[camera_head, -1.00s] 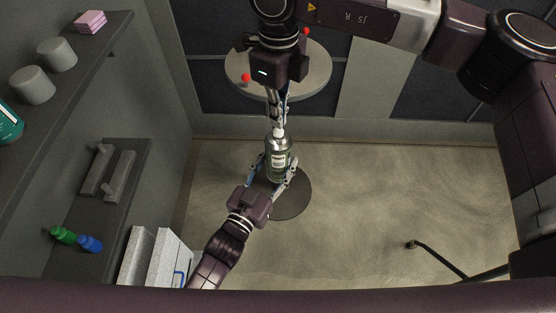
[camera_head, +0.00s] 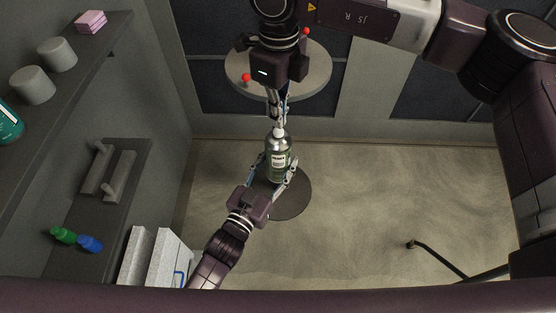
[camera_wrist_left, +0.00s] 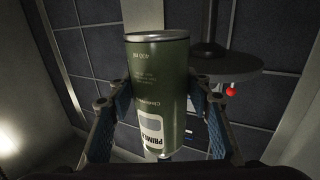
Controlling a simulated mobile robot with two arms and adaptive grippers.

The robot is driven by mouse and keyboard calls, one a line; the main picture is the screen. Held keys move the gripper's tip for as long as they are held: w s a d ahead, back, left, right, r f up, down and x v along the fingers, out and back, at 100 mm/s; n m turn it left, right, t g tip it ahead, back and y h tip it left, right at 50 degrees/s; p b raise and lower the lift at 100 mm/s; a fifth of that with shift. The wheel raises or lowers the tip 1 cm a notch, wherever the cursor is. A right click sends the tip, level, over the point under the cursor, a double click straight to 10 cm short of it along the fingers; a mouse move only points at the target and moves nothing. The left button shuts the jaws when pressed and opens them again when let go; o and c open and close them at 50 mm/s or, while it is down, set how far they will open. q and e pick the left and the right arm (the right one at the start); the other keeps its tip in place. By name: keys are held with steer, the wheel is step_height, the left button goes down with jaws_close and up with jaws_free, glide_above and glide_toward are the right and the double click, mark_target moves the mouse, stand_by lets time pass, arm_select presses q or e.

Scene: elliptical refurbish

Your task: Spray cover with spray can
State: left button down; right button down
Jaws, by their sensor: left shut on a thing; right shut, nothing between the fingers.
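The spray can (camera_head: 278,158) is green with a pale label and a white top, and stands between the fingers of my left gripper (camera_head: 273,178). In the left wrist view the can (camera_wrist_left: 158,85) fills the middle, with a blue-padded finger of the left gripper (camera_wrist_left: 158,112) on each side. My right gripper (camera_head: 277,115) reaches down from the top with its fingers shut at the can's white top; whether they touch it I cannot tell. A round grey disc (camera_head: 318,75), possibly the cover, lies behind the right gripper with red knobs (camera_head: 246,78) at its edge.
A dark round base (camera_head: 292,205) lies on the floor below the can. Shelves at the left hold grey cylinders (camera_head: 57,54), pink sponges (camera_head: 91,21), a green bottle (camera_head: 63,235) and a blue bottle (camera_head: 90,244). White boxes (camera_head: 165,262) stand lower left. The floor at right is mostly clear.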

arm_select(q)
steer(key=shift+r, duration=0.1)
arm_select(e)
steer(key=shift+f, duration=0.4)
steer(key=shift+f, duration=0.75)
arm_select(q)
steer(key=shift+r, duration=0.1)
arm_select(e)
steer(key=shift+f, duration=0.25)
arm_select(q)
steer(key=shift+r, duration=0.1)
arm_select(e)
steer(key=shift+r, duration=0.1)
arm_select(q)
steer(key=shift+f, duration=0.2)
arm_select(e)
steer(key=shift+r, duration=2.45)
steer(key=shift+r, duration=0.2)
step_height(320, 180, up, 12)
steer(key=shift+f, duration=0.2)
